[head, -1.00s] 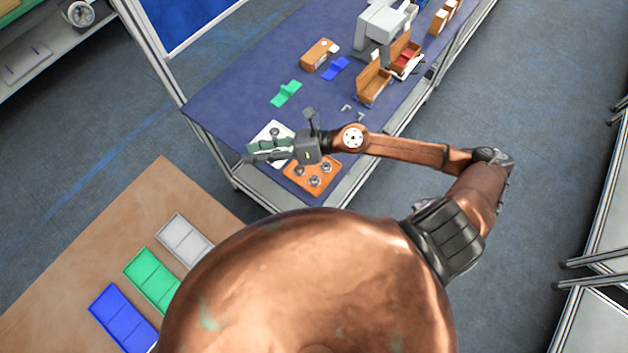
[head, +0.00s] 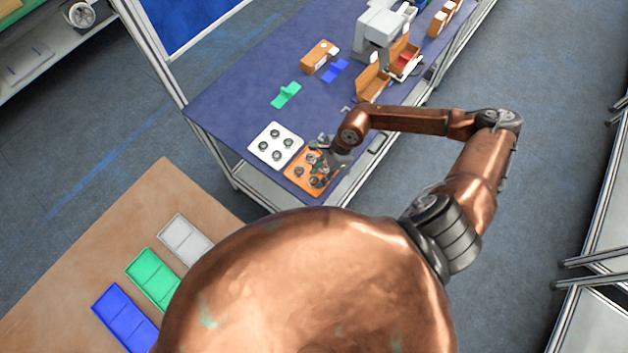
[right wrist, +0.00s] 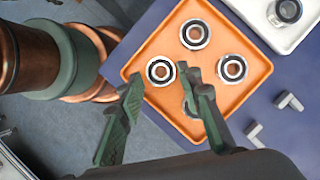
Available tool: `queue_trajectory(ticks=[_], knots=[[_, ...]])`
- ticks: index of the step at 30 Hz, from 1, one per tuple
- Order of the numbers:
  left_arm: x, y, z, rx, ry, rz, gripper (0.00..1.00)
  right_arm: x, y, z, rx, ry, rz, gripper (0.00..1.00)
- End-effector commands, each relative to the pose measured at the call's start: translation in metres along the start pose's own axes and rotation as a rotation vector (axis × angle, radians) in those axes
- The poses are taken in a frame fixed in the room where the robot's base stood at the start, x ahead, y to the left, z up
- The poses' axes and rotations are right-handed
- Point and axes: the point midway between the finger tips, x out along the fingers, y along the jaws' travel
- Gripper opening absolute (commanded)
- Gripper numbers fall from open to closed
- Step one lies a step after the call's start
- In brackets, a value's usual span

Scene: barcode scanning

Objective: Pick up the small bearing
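An orange tray (head: 291,169) on the blue table holds several dark-centred ring bearings. It also shows in the right wrist view (right wrist: 197,70). A white tray (head: 276,144) beside it holds several more; I cannot tell for certain which kind is the small bearing. My right gripper (head: 320,172) is over the orange tray. In the right wrist view it (right wrist: 157,84) is open and empty, with one bearing (right wrist: 160,70) showing just beyond the gap between its fingertips. Another bearing (right wrist: 187,106) is partly hidden behind a finger. My left gripper is not in view.
Green (head: 286,95) and blue (head: 335,70) pieces lie farther along the table. Orange boxes (head: 371,84) and a grey-white machine (head: 381,28) stand behind. Small grey pieces (right wrist: 289,101) lie beside the orange tray. White, green and blue bins rest at lower left.

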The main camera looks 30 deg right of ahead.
Motion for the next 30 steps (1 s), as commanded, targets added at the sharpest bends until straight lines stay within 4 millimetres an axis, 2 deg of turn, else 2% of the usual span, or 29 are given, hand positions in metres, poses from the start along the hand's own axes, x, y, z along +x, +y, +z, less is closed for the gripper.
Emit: queue_trajectory(ticks=[4,11,24,30], knots=[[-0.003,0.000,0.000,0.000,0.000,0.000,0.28,0.014,0.000,0.001,0.001,-0.002,0.000,0.33],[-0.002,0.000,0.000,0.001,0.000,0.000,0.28,0.017,0.000,-0.001,0.001,0.000,-0.001,0.33],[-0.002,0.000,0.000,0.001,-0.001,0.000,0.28,0.016,0.000,0.000,0.002,-0.001,-0.001,0.04],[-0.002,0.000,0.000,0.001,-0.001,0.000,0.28,0.016,0.000,0.000,0.001,-0.001,-0.001,0.03]])
